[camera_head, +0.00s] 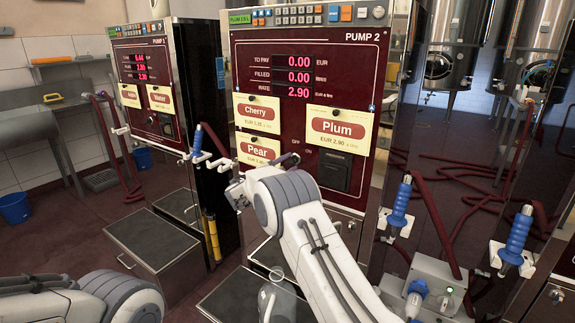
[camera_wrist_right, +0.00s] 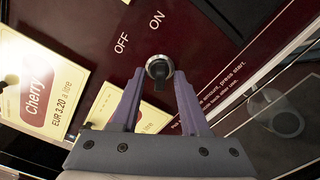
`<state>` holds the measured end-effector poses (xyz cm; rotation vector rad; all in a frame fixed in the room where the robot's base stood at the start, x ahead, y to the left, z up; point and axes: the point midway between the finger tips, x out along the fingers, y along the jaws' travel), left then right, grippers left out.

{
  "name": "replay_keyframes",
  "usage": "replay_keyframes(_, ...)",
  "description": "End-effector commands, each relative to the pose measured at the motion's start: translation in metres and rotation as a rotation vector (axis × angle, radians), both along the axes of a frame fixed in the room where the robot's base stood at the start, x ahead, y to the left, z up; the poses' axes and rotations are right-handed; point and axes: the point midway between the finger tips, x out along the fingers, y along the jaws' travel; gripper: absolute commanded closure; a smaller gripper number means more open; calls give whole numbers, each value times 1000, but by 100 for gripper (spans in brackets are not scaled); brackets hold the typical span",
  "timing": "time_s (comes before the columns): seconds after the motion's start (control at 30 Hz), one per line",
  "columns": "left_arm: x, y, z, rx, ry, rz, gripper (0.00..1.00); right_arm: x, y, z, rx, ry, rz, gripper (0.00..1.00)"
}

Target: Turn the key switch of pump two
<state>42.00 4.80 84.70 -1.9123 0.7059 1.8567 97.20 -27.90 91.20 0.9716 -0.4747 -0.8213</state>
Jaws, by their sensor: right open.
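Pump two (camera_head: 305,100) has a dark red panel with red displays and labels for Cherry, Plum and Pear. Its key switch (camera_wrist_right: 158,67) is a round metal lock with a dark key in it, below the OFF and ON marks in the right wrist view. In the head view my arm hides the switch. My right gripper (camera_wrist_right: 160,78) is open, with one finger on each side of the key and a visible gap to both. In the head view it shows partly (camera_head: 237,191), low before the panel. My left gripper is out of view; only my left arm shows at lower left.
Pump one (camera_head: 147,90) stands to the left. Blue-handled nozzles (camera_head: 400,205) with red hoses hang on the right. Grey steps (camera_head: 158,238) stand before the pumps. The Cherry card (camera_wrist_right: 35,88) and another yellow card lie left of the switch in the wrist view.

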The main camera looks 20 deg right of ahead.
Motion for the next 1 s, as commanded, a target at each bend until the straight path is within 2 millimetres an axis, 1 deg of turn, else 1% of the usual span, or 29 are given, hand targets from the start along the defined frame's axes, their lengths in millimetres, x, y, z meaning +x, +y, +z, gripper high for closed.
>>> replay_keyframes(0.1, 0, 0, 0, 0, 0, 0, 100, 0, 0, 0, 0, 0, 0, 55)
replay_keyframes(0.17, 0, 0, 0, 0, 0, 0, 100, 0, 0, 0, 0, 0, 0, 78)
replay_keyframes(0.2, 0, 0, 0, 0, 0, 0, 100, 0, 0, 0, 0, 0, 0, 93)
replay_keyframes(0.23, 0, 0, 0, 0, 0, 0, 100, 0, 1, 0, 0, 0, 0, 100)
replay_keyframes(0.67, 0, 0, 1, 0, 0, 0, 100, 0, 1, -1, -28, 38, -1, 100)
replay_keyframes(0.87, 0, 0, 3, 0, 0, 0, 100, 0, 1, 0, -99, 129, 0, 100)
replay_keyframes(1.0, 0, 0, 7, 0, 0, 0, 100, 0, 1, 0, -172, 222, 0, 100)
